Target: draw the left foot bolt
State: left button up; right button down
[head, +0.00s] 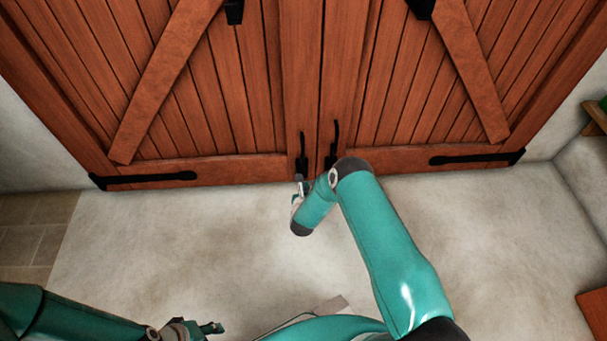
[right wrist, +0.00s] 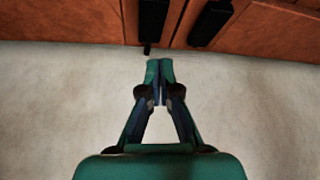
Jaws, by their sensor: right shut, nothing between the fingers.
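The left foot bolt (head: 302,150) is a black upright fitting low on the left door leaf, beside the meeting edge. In the right wrist view, the left foot bolt (right wrist: 153,20) has a thin rod showing below its plate, past the door's bottom edge. My right gripper (head: 300,184) is just in front of the bolt's lower end. In the right wrist view, the right gripper (right wrist: 160,66) has its fingertips together, empty, a little short of the rod. My left gripper (head: 208,328) is at the bottom left, far from the doors; its finger opening is unclear.
A matching right foot bolt (head: 334,143) sits close beside on the right leaf. The brown plank doors (head: 230,110) are closed. The pale floor (head: 170,230) before them is clear. A wooden object (head: 594,308) stands at the right edge.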

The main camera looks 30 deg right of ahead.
dwell(0.3)
jog(key=b+x, duration=0.6)
jog(key=x, duration=0.4)
jog(key=r, duration=0.2)
jog(key=w+r+p, duration=0.1)
jog(key=shift+a+r, duration=0.2)
jog(key=shift+r, duration=0.2)
